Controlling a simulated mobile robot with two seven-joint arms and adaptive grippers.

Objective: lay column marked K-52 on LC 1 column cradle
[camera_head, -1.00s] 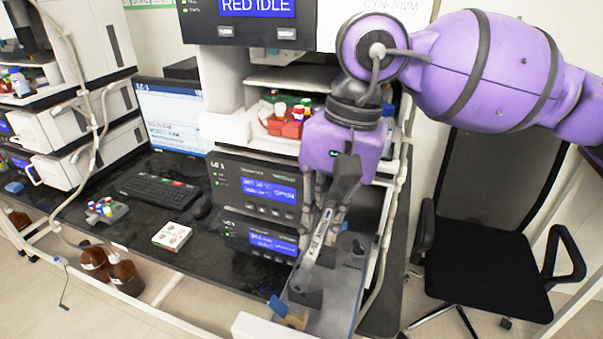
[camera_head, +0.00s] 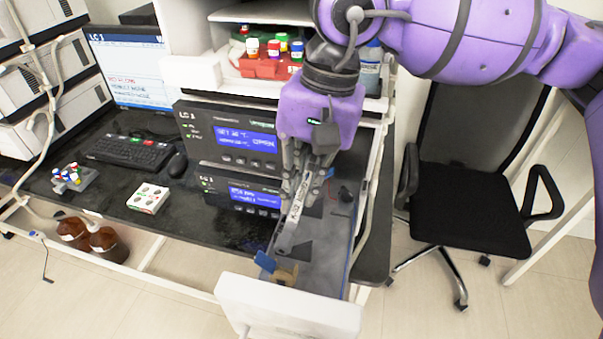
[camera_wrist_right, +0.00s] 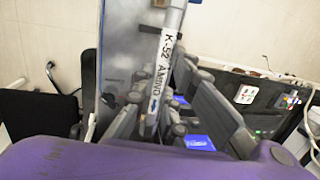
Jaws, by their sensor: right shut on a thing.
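The column marked K-52 (camera_head: 294,215) is a slim, light grey tube with dark lettering. My right gripper (camera_head: 306,184) is shut on it and holds it tilted in the head view, its lower end toward the front. The column also shows in the right wrist view (camera_wrist_right: 166,50), where "K-52 AMINO" is readable and the gripper fingers lie beside it. The open grey drawer or tray (camera_head: 325,262) below the column appears to hold the cradle; its parts are partly hidden by the column and gripper. A blue tab (camera_head: 265,261) and a tan piece (camera_head: 286,275) show near its front. My left gripper is not in view.
Two LC 1 modules with blue displays (camera_head: 247,140) stand left of the gripper. A red rack of bottles (camera_head: 268,66) sits above them. A white panel (camera_head: 290,306) fronts the drawer. A black chair (camera_head: 470,200) stands at the right. A small white box (camera_head: 148,198) lies on the bench.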

